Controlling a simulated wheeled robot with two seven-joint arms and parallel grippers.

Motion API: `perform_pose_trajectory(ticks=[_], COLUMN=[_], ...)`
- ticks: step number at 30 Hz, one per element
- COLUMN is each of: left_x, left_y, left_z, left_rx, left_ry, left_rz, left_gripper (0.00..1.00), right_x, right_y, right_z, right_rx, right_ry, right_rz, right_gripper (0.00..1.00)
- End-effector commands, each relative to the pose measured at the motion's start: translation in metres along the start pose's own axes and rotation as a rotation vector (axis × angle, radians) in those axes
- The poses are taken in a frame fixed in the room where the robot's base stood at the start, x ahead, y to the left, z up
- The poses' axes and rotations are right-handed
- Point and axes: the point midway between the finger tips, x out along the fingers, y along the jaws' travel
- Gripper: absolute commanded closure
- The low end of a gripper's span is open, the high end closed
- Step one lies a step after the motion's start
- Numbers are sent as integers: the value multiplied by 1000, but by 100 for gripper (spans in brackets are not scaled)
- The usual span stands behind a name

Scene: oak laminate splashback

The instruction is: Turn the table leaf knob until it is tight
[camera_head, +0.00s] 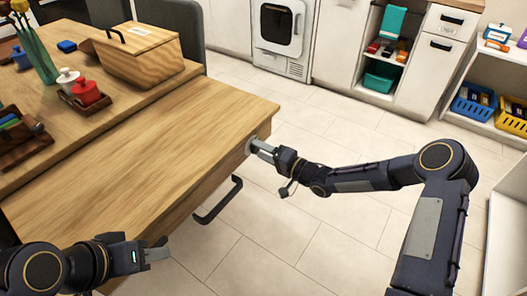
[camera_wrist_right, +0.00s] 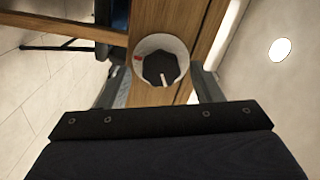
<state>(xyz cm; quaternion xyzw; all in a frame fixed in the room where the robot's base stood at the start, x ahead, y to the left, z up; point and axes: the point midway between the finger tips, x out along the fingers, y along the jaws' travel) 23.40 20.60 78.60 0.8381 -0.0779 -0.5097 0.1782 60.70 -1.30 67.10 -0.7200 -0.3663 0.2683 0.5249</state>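The table leaf knob shows in the right wrist view as a dark many-sided knob (camera_wrist_right: 160,69) with a white pointer mark, set in a pale round ring. A small red mark is on the ring's left side, and the pointer points down in that picture, away from the red mark. My right gripper (camera_head: 261,148) is at the end edge of the wooden table leaf (camera_head: 150,150), and its hand hides the knob in the head view. In the wrist view its fingers are spread on either side of the ring; contact is not visible. My left gripper (camera_head: 156,254) is empty near the table's front edge.
A black bar handle (camera_head: 219,202) sticks out below the leaf. Shelves with a blue basket (camera_head: 472,106) are at the far right. The floor between is clear.

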Motion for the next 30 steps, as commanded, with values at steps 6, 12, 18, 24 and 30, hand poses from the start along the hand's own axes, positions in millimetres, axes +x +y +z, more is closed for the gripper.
perform_pose_trajectory(ticks=[6, 12, 18, 24, 30], left_x=[0, -4, -6, -8, -7], left_y=[0, 2, 3, 4, 3], left_z=[0, -2, -3, -4, -4], left_rx=[0, 0, 0, 0, 0], left_ry=[0, 0, 0, 0, 0], left_rz=[0, 0, 0, 0, 0], left_gripper=[64, 64, 64, 64, 64], right_x=[-2, -27, -61, -77, -78], right_y=[-1, -1, -1, 0, 0], right_z=[-1, -2, -1, 0, 0], right_rx=[-2, 0, -1, -1, -1], right_ry=[1, 3, 2, 0, 0], right_rz=[-1, 2, 1, 0, -1], right_gripper=[41, 41, 41, 41, 41])
